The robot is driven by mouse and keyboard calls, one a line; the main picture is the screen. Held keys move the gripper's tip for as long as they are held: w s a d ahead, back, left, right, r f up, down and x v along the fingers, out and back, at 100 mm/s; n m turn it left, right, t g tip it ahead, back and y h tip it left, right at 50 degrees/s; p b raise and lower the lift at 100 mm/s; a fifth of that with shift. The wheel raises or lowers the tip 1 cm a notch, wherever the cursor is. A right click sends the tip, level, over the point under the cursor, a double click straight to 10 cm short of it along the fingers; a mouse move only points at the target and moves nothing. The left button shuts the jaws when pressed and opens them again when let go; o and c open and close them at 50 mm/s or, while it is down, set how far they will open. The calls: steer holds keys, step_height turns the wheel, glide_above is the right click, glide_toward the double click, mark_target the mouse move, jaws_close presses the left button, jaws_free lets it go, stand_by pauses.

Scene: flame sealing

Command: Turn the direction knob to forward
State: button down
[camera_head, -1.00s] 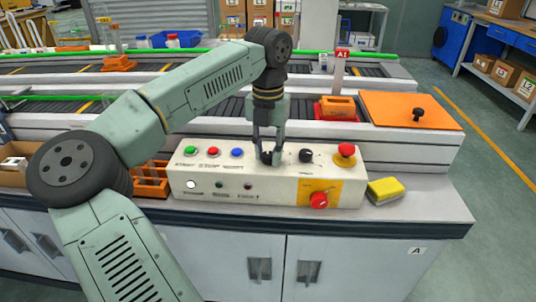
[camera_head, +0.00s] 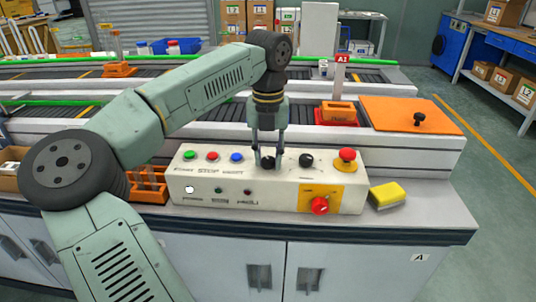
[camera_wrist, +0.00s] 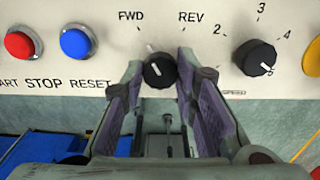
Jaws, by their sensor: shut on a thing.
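The direction knob (camera_wrist: 160,70) is a small black round knob below the FWD and REV labels in the wrist view. It also shows in the head view (camera_head: 267,162) on the top of the white control box (camera_head: 240,200). A pale line at the knob's upper edge points up and left, toward FWD. My gripper (camera_wrist: 160,76) has its two fingers on either side of the knob and is shut on it. In the head view my gripper (camera_head: 267,158) points down onto the box. The fingers hide parts of the knob's sides.
A numbered black knob (camera_wrist: 256,62) sits close to the right finger. A blue button (camera_wrist: 76,42) and red button (camera_wrist: 20,45) lie to the left. A red mushroom button (camera_head: 347,155) and red switch (camera_head: 320,206) are at the box's right. A yellow sponge (camera_head: 387,195) lies beside it.

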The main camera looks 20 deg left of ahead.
mark_target(268, 159)
steer(key=c, duration=1.2)
jaws_free()
steer(key=shift+c, duration=0.2)
steer(key=shift+r, duration=0.1)
step_height(268, 159, up, 12)
